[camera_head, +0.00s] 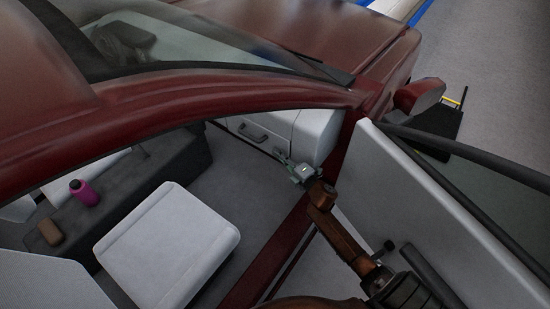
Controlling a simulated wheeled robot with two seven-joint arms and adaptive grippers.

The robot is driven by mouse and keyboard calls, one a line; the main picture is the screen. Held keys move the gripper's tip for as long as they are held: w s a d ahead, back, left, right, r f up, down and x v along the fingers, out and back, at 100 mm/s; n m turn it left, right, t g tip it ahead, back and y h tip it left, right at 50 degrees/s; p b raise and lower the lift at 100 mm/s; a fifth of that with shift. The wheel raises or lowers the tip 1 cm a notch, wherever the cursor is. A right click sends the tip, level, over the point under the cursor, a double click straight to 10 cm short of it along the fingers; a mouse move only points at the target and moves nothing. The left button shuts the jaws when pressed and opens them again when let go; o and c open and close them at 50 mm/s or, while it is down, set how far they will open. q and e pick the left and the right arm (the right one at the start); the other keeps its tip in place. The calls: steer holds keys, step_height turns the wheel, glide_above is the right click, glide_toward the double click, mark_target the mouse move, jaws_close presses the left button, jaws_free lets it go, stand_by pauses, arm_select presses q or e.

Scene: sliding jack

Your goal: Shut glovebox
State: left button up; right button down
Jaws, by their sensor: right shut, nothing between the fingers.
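The light grey glovebox (268,132) is in the dashboard on the passenger side, seen through the open car door. Its front has a dark grey handle (252,132). The front looks roughly flush with the dashboard, but I cannot tell whether it is fully closed. My right gripper (283,158) is shut and empty. It reaches in through the doorway and is close to the lower right end of the glovebox front; I cannot tell whether it touches. My left gripper is out of view.
The open door (435,225) stands to the right of my right arm. The red car roof edge (200,105) passes above the opening. A white seat (170,245), a pink bottle (84,192) and a brown object (50,232) are inside. The footwell floor is clear.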

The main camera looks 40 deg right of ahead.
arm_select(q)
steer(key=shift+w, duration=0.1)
arm_select(e)
steer(key=shift+d+r, duration=0.1)
steer(key=shift+d, duration=0.3)
